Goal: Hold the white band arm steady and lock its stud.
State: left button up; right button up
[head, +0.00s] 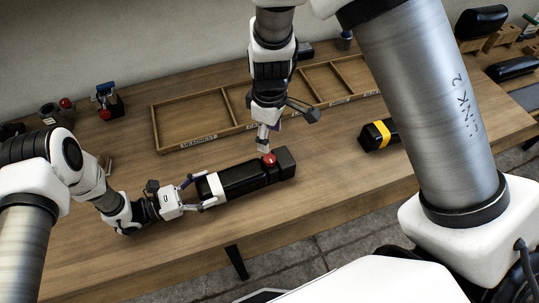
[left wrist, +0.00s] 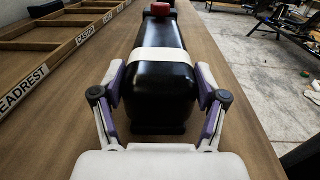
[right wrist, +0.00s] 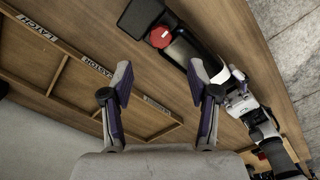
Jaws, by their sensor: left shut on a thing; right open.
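The white band arm (head: 245,180) is a long black padded piece lying on the wooden table, with a white band (head: 216,186) around its near-left part. Its red stud (head: 269,159) stands on top, towards the other end. My left gripper (head: 201,190) is shut on the band end, one finger on each side, as the left wrist view shows on the black pad (left wrist: 160,92). My right gripper (head: 263,145) points down, open and empty, just above and beside the stud. In the right wrist view the stud (right wrist: 160,37) lies beyond the open fingertips, apart from them.
A low wooden tray (head: 156,128) with labelled compartments lies behind the arm. A black piece with a yellow band (head: 384,132) lies to the right. A blue-and-red device (head: 108,101) stands at the back left. The table front is mostly clear.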

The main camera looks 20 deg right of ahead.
aim_at(270, 158)
notch_tip(270, 158, down, 9)
jog(key=shift+f, duration=0.2)
grip_shut()
